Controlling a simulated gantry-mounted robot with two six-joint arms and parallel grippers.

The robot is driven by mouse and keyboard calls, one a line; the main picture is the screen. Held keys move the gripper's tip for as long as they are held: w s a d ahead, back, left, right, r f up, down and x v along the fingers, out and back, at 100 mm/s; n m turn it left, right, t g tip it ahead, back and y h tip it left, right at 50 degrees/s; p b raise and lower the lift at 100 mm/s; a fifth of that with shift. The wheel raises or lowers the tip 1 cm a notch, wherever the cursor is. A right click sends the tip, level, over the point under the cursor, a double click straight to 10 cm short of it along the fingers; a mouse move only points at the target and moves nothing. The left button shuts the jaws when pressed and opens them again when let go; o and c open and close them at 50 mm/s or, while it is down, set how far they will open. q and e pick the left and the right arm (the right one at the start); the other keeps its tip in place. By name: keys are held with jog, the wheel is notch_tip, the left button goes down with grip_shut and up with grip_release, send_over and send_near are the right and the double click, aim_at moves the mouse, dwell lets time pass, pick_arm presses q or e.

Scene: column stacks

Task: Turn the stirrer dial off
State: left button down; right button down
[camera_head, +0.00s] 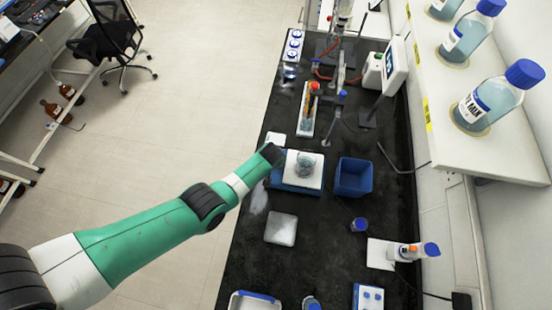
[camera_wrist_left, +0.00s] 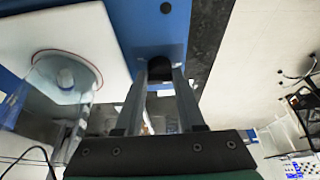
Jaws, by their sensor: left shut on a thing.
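The stirrer (camera_head: 296,188) is a blue block with a white top plate on the black bench; its blue front also shows in the left wrist view (camera_wrist_left: 120,14). A glass beaker (camera_head: 305,164) with clear or pale liquid stands on the plate. In the left wrist view a black stirrer dial (camera_wrist_left: 159,69) sits between the fingertips of my left gripper (camera_wrist_left: 161,66), which is shut on it. A second black knob (camera_wrist_left: 166,7) is on the same blue front. In the head view the wrist of my left arm hides the fingers and the dial. My right gripper is not in view.
A blue open bin (camera_head: 354,179) stands right of the stirrer. A rack with an orange-topped item (camera_head: 308,112) is behind it. A flat pale square plate (camera_head: 281,229) lies in front. A wall shelf (camera_head: 480,135) with bottles overhangs the right side.

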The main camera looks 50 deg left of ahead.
pick_arm(q)
jog(key=c, duration=0.5)
grip_release()
